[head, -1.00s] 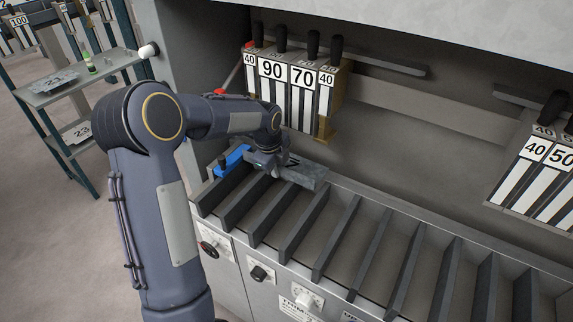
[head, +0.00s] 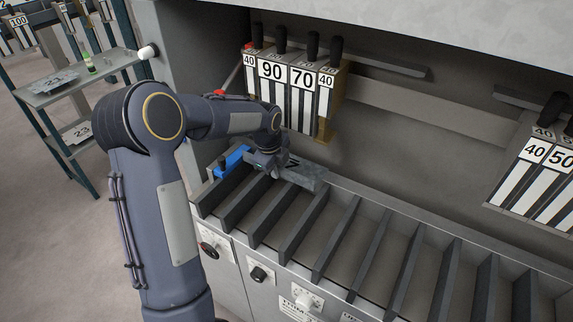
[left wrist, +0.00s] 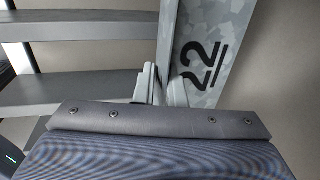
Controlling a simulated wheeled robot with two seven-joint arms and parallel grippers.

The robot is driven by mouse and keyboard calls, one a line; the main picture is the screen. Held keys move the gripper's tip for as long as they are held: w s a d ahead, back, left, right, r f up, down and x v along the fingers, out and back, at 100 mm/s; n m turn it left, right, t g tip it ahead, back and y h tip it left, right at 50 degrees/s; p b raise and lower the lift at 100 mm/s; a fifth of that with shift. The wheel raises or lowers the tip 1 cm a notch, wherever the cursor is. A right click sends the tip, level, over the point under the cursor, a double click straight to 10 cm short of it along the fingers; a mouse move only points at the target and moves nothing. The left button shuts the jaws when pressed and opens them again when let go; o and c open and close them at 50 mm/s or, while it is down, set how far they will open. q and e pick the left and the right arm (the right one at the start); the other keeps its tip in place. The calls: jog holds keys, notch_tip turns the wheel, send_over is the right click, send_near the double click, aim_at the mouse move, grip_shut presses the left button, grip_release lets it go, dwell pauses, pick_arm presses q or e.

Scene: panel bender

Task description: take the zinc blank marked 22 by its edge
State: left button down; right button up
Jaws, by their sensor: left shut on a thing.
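The zinc blank marked 22 (left wrist: 203,60) is a spangled grey sheet with a black underlined 22 in the left wrist view. In the head view the blank (head: 308,178) lies by the back left of the slatted rack, partly hidden by my gripper. My left gripper (head: 272,172) reaches down to the blank's left side. In the left wrist view its pale fingers (left wrist: 162,88) are shut on the blank's near left edge. The dark wrist housing hides the blank's lower part. My right gripper is in neither view.
The rack's dark slats (head: 330,238) run across the machine front. A blue part (head: 232,160) sits just left of my gripper. Bending tools marked 90 and 70 (head: 288,75) hang close above; more tools (head: 545,155) are at right. A side shelf (head: 85,78) stands at left.

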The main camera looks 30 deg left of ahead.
pick_arm(q)
jog(key=shift+p+v, duration=0.65)
jog(key=shift+v, duration=0.15)
jog(key=s+r, duration=0.1)
jog(key=s, duration=0.5)
jog(key=shift+s+d+r+b, duration=0.15)
jog(key=shift+d+r+b, duration=0.15)
jog(key=shift+d+b, duration=0.1)
